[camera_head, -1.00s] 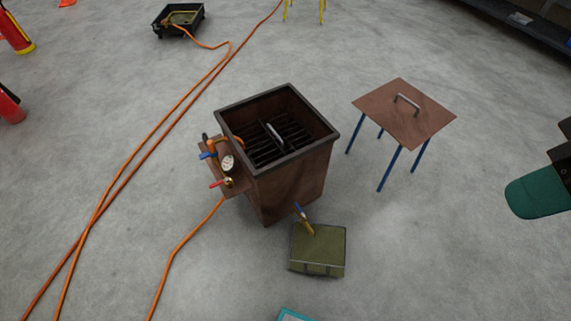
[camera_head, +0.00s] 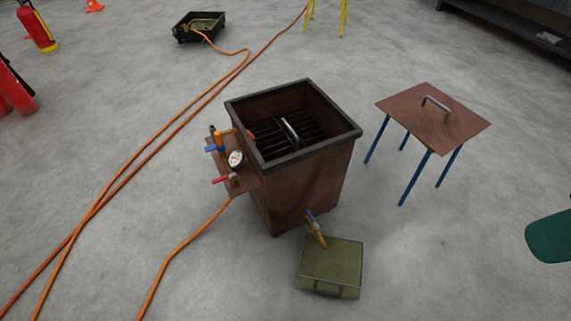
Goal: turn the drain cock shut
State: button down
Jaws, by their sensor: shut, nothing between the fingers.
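The drain cock (camera_head: 317,233) is a small brass fitting with a blue handle (camera_head: 311,216). It sticks out low on the front of a rusty brown steel box (camera_head: 310,183), above an olive-green flat container (camera_head: 333,260). The blue handle points up and slightly left, roughly along the line of the brass body. It is too small to tell whether the cock is open or shut. My gripper is not in view. A rounded dark green part at the right edge looks like part of my arm, well apart from the cock.
Blue and red levers and a dial gauge (camera_head: 235,158) sit on the box's left-side panel. A brown lid with a handle rests on a blue-legged stand (camera_head: 436,115) at right. Orange hoses (camera_head: 168,260) cross the floor at left. The floor in front at right is clear.

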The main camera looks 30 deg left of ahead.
aim_at(311, 216)
jog(key=u, duration=0.1)
jog(key=k, duration=0.35)
jog(key=u, duration=0.8)
jog(key=i, duration=0.4)
jog(key=z, duration=0.15)
